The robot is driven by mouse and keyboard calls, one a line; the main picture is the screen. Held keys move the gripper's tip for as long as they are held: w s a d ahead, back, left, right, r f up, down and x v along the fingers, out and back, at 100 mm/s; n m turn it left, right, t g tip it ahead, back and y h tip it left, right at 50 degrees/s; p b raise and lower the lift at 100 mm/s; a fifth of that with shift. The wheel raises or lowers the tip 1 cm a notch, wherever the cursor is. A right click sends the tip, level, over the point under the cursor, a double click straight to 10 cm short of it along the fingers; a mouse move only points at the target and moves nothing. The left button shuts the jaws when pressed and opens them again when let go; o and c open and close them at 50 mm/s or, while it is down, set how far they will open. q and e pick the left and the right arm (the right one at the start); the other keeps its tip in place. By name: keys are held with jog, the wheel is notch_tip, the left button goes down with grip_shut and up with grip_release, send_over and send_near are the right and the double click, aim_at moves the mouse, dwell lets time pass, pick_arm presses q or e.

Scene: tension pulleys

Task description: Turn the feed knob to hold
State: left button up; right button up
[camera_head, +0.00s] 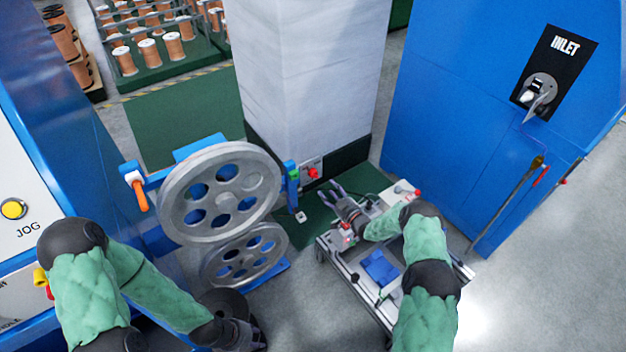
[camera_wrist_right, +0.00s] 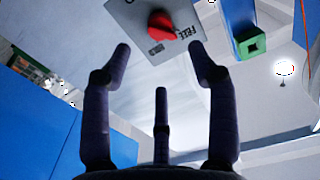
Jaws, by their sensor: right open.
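The feed knob (camera_head: 313,172) is a red knob on a small light plate low on the white pillar. My right gripper (camera_head: 333,189) is just in front of the plate. In its wrist view the right gripper (camera_wrist_right: 160,48) is open and empty, its fingers spread below the knob and apart from it. My left gripper (camera_head: 250,338) is low in the head view, its fingers largely hidden.
Two grey pulley wheels (camera_head: 220,192) stand left of the knob, with a blue and green bracket (camera_head: 292,180) close beside it. A cart (camera_head: 345,268) stands under my right arm. A blue cabinet marked INLET (camera_head: 450,110) is at the right.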

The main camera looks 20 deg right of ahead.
aim_at(316, 177)
jog(key=b+x, duration=0.3)
jog(key=x, duration=0.5)
jog(key=shift+w+a+f, duration=0.1)
jog(key=shift+f, duration=0.1)
jog(key=shift+w+a+r, duration=0.15)
jog(key=shift+w, duration=0.4)
jog(key=c, duration=1.1)
